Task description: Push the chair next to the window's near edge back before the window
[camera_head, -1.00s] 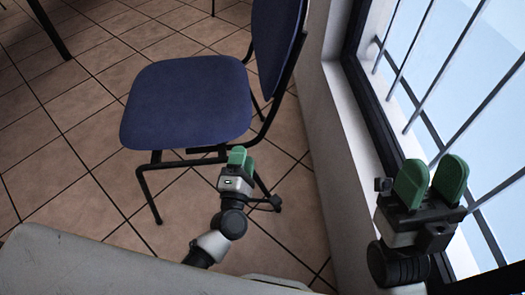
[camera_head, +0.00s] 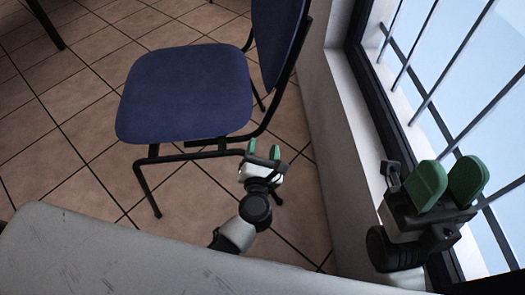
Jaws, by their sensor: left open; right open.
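A blue chair (camera_head: 188,92) with a black metal frame stands on the tiled floor, its backrest (camera_head: 279,42) close to the wall beside the window. The barred window (camera_head: 440,70) is at the right, in a dark frame. My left gripper (camera_head: 263,153) has green fingertips, is open and empty, and is in front of the chair's near side, by its lower frame and a leg. I cannot tell whether it touches the frame. My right gripper (camera_head: 450,182) is open and empty, nearer to me, in front of the window.
A pale scuffed surface (camera_head: 120,260) runs along the bottom edge. The white wall and sill (camera_head: 340,130) bound the floor at the right. A dark table leg (camera_head: 45,22) is at the top left. The tiled floor (camera_head: 50,140) left of the chair is clear.

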